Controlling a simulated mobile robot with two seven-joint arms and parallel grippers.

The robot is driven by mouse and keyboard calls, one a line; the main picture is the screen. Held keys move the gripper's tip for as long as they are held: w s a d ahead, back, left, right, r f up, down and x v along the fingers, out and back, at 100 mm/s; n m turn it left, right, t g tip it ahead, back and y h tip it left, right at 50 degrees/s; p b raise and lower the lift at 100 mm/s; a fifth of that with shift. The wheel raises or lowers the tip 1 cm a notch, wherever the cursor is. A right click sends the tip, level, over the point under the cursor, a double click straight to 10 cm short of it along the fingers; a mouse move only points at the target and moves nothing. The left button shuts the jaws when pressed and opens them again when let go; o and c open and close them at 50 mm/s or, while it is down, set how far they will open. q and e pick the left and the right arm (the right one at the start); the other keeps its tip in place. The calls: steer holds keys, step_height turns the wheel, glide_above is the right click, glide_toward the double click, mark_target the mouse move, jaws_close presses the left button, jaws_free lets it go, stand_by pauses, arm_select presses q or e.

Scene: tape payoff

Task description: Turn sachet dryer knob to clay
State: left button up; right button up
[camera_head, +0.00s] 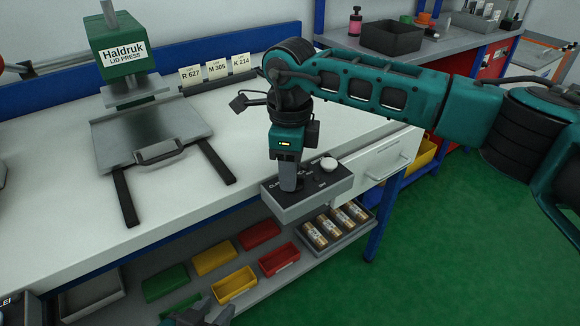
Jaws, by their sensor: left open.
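A small grey control box (308,201) with a dark top sits at the front right of the white workbench. My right gripper (289,187) points down onto the left part of the box top, left of the white knob. Its fingers hide what is beneath them, and I cannot tell whether they hold anything. My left gripper (207,313) is open at the bottom edge of the view, below and apart from the box, partly cut off.
A green lid press (122,50) with a metal plate stands on the bench (60,228) at left. Cards R 627, M 305 and K 214 (215,69) stand behind. A lower shelf holds coloured bins (280,259) and a tray of cylinders (345,243). A drawer (385,166) is right of the box.

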step_height(320, 180, up, 13)
steer(key=p, duration=0.1)
stand_by(0.5)
